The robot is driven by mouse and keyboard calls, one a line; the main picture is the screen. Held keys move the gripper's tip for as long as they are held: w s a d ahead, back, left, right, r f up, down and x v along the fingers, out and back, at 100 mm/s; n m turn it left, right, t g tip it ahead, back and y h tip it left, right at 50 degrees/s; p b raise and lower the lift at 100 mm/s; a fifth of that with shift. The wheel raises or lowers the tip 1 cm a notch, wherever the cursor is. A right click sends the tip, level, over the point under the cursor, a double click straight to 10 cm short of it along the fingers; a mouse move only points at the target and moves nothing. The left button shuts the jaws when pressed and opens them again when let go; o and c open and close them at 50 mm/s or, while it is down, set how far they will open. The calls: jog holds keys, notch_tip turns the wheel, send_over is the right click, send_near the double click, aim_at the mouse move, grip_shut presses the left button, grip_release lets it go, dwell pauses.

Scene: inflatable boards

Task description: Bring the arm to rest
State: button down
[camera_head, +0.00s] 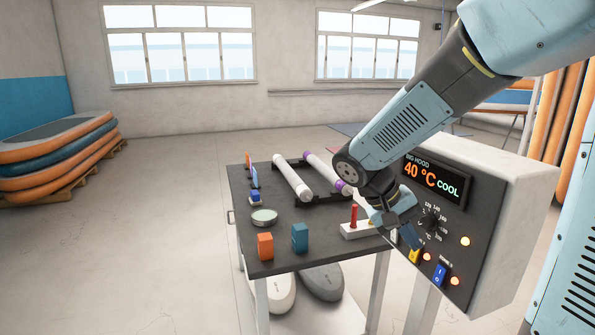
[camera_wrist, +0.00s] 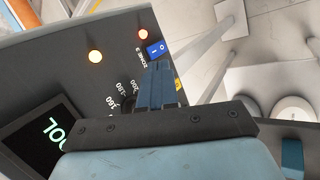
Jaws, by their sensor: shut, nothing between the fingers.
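My gripper (camera_head: 416,246) is shut and empty, pointing down in front of the control box (camera_head: 515,190) at the right end of the table. In the wrist view its closed blue fingers (camera_wrist: 157,82) overlap the panel, with their tips close to the blue rocker switch (camera_wrist: 157,49). I cannot tell if they touch it. My arm reaches in from the upper right and bends down at the wrist. The box's display (camera_head: 433,178) reads "BIG HOOD 40 °C COOL". The knob (camera_head: 432,222) is partly hidden by my fingers in the wrist view.
The dark table (camera_head: 285,225) carries two rolls (camera_head: 292,178) on a black rack, an orange block (camera_head: 265,246), a teal block (camera_head: 300,238), a round tin (camera_head: 263,216) and a white holder (camera_head: 358,230) with a red stick. Stacked boards (camera_head: 55,155) lie left. The floor left of the table is clear.

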jog(key=s+r+t+y, duration=0.6)
jog(key=s+r, duration=0.3)
jog(key=s, duration=0.2)
jog(key=shift+t+y, duration=0.3)
jog(key=shift+y, duration=0.3)
dwell(1.6)
